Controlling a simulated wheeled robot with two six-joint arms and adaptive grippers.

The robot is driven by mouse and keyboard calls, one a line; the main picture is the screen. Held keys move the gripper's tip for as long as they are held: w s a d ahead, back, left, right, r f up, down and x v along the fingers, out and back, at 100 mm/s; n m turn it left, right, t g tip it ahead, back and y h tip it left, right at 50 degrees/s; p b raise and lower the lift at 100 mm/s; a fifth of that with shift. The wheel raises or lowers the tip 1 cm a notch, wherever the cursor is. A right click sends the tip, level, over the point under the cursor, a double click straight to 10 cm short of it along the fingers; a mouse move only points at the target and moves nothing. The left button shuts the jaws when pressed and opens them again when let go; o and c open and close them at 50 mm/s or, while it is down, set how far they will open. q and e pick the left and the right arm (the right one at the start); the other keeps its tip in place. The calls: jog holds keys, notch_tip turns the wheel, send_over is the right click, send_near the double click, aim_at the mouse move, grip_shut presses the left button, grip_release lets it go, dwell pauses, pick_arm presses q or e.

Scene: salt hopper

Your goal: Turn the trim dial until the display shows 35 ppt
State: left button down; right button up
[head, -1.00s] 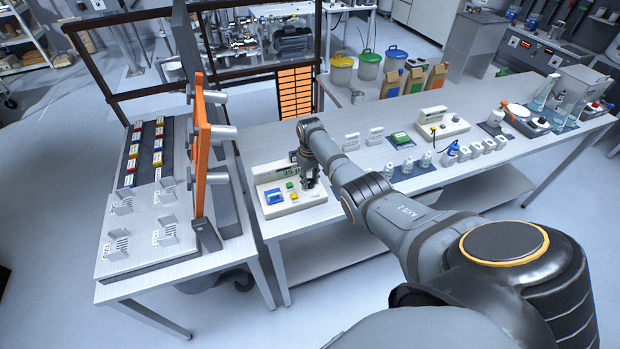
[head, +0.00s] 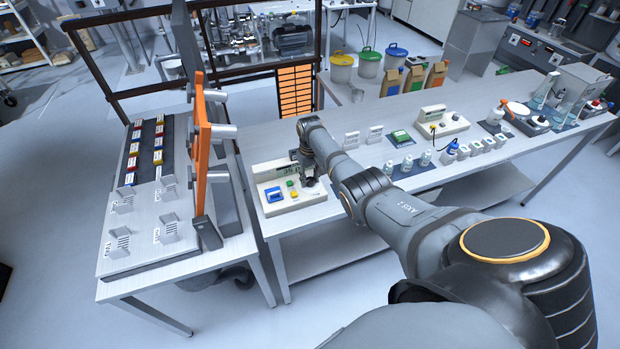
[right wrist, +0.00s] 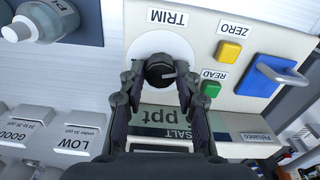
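The salt meter (head: 272,180) is a cream box on the near left end of the long bench. Its black trim dial (right wrist: 160,70) sits on a white disc under the label TRIM in the right wrist view. The display (right wrist: 158,116) shows "ppt" there, with the digits hidden behind my gripper. In the head view the display digits seem to begin with 3, but are too small to read surely. My right gripper (right wrist: 160,80) is open, one finger on each side of the dial, with visible gaps. My left gripper is not in view.
The meter also carries a yellow ZERO button (right wrist: 228,51), a green READ button (right wrist: 210,89) and a blue part (right wrist: 268,75). Several small bottles (head: 407,164) stand right of my arm. An orange upright panel (head: 202,145) rises on the left table.

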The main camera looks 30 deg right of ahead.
aim_at(310, 179)
jog(key=o, duration=0.3)
jog(key=shift+o, duration=0.2)
notch_tip(310, 179, up, 12)
dwell(0.3)
jog(key=shift+s, duration=0.1)
